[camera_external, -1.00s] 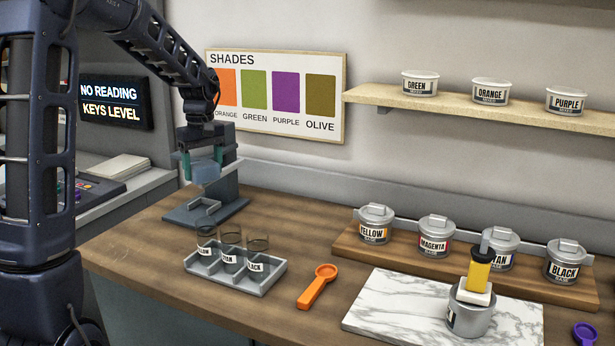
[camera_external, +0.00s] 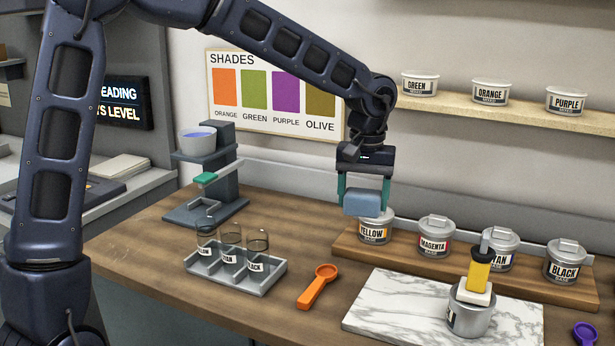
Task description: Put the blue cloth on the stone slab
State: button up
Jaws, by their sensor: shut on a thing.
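My gripper (camera_external: 364,190) is shut on the blue cloth (camera_external: 368,203), a small pale blue folded block between its teal fingers. It holds the cloth in the air, in front of and partly over the yellow tin (camera_external: 375,228) in this view. The stone slab (camera_external: 390,308) is white marble with grey veins, lying flat at the front right of the wooden counter. A grey metal pot (camera_external: 470,318) with a yellow-handled tool (camera_external: 479,272) resting on it stands on the slab. The left part of the slab is bare.
Lidded tins, magenta (camera_external: 436,236) and black (camera_external: 566,262) among them, stand on a wooden board behind the slab. An orange scoop (camera_external: 318,287) and a grey rack of glass vials (camera_external: 235,270) lie left of it. A grey stand (camera_external: 207,205) holds a bowl (camera_external: 198,140).

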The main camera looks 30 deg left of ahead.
aim_at(389, 312)
jog(key=s+d+m, duration=0.2)
jog(key=s+d, duration=0.3)
jog(key=d, duration=0.4)
notch_tip(389, 312, down, 19)
jog(key=shift+r, duration=0.1)
jog(key=shift+s+f, duration=0.1)
jog(key=shift+f, duration=0.1)
jog(key=o, duration=0.9)
jog(key=shift+o, duration=0.2)
